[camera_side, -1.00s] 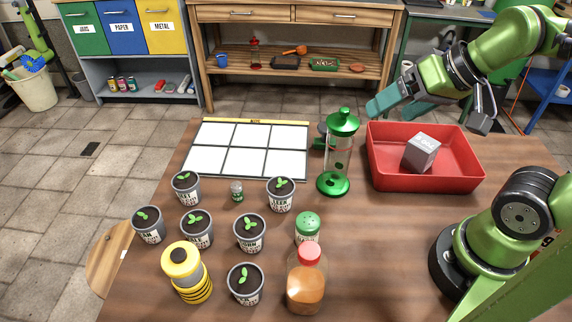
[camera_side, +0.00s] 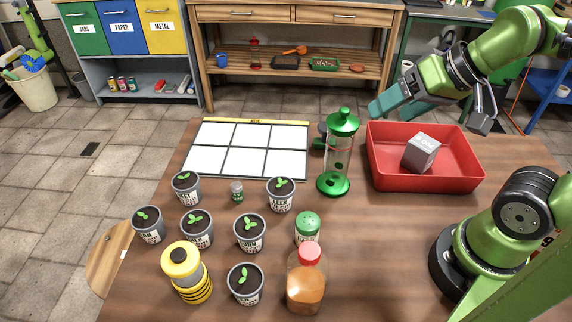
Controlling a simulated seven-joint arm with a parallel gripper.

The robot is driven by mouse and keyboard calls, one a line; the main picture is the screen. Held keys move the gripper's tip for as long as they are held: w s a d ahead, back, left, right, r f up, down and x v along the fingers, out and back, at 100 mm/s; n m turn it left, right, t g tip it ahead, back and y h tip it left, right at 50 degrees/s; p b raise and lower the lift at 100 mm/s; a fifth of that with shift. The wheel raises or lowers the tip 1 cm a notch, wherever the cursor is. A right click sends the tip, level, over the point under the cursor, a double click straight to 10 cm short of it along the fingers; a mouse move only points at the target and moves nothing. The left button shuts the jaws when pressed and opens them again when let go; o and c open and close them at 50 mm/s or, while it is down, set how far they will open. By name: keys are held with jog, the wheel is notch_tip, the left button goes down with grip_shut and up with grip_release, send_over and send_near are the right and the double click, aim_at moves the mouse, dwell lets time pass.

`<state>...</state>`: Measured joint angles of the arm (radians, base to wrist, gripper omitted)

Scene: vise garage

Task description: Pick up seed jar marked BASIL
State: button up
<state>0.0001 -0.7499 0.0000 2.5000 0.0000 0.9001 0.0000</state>
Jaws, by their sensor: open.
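A small jar (camera_side: 237,191) with a dark green band and a light top stands upright among the potted seedlings, left of the table's middle. Its label is too small to read, so I cannot tell whether it says BASIL. A larger shaker jar (camera_side: 307,229) with a green perforated lid stands to its right, partly hidden by the orange bottle; I cannot read its label. My gripper (camera_side: 384,107) is open and empty, up at the right near the red tray, well away from both jars.
Several seedling pots (camera_side: 249,233) surround the small jar. A yellow-and-grey container (camera_side: 187,271) and a red-capped orange bottle (camera_side: 306,284) stand in front. A tall green-lidded clear cylinder (camera_side: 339,160), a red tray (camera_side: 462,173) holding a grey block (camera_side: 420,153), and a white grid board (camera_side: 245,160) are behind.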

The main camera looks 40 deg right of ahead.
jog(key=m+g+h, duration=0.2)
jog(key=m+g, duration=0.5)
jog(key=m, duration=0.1)
send_over(310, 219)
notch_tip(310, 219, down, 7)
notch_tip(310, 219, down, 11)
jog(key=shift+r, duration=0.1)
jog(key=shift+a+f, duration=0.15)
jog(key=shift+f, duration=1.15)
jog(key=shift+a+f, duration=0.1)
jog(key=shift+f, duration=1.2)
jog(key=c, duration=1.1)
